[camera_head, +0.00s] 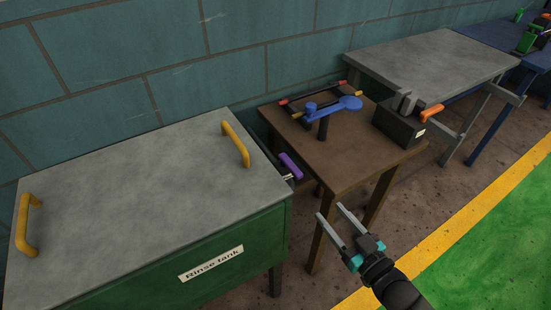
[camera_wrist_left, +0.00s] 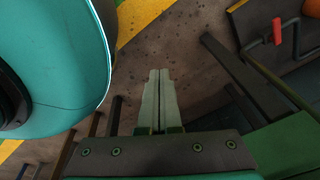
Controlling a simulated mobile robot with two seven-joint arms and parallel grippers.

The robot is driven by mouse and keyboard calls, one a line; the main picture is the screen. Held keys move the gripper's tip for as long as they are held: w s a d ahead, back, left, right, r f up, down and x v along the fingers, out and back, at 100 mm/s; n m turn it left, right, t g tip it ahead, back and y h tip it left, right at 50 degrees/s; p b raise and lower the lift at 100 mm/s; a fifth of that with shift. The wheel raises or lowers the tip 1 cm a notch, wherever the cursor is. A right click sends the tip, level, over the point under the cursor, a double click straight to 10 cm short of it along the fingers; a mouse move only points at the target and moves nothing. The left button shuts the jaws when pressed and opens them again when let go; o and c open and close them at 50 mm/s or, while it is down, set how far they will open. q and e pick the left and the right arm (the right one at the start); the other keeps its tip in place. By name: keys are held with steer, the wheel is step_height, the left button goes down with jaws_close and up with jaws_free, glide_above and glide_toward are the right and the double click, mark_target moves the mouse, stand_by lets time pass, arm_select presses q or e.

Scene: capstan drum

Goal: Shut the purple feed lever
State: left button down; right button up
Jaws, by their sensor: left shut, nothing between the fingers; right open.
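The purple feed lever (camera_head: 291,166) sticks out at the right end of the green rinse tank (camera_head: 235,250), in the gap beside a brown table. Its grip is tilted, and a pale metal part shows beneath it. My right gripper (camera_head: 329,211) is open and empty, in front of the brown table, below and to the right of the lever and apart from it. My left gripper (camera_wrist_left: 159,72) shows only in its own wrist view; its fingers are together with nothing between them, over the brown floor. The purple lever cannot be made out in that view.
The tank's grey lid has two yellow handles (camera_head: 235,144) (camera_head: 28,225). The brown table (camera_head: 350,160) carries a blue-armed device (camera_head: 335,108) and a dark box with an orange lever (camera_head: 431,112). A grey table (camera_head: 430,65) stands behind. A red-handled part (camera_wrist_left: 277,31) shows in the left wrist view.

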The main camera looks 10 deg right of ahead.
mark_target(293, 167)
steer(key=shift+t+y, duration=0.3)
steer(key=shift+y, duration=0.1)
steer(key=b+x, duration=0.1)
steer(key=x, duration=0.3)
steer(key=r+b+x, duration=0.1)
steer(key=x, duration=0.4)
steer(key=r+b+x, duration=0.1)
steer(key=x, duration=0.4)
steer(key=shift+s+a+b, duration=0.1)
steer(key=shift+a+b, duration=0.2)
steer(key=shift+a, duration=0.15)
arm_select(q)
steer(key=w+d+r, duration=0.1)
steer(key=w+d, duration=0.2)
steer(key=w, duration=0.3)
steer(key=shift+w+d, duration=0.3)
steer(key=shift+w, duration=0.05)
arm_select(e)
steer(key=shift+x, duration=1)
arm_select(q)
steer(key=shift+r, duration=0.1)
arm_select(e)
steer(key=shift+r, duration=0.1)
jaws_close()
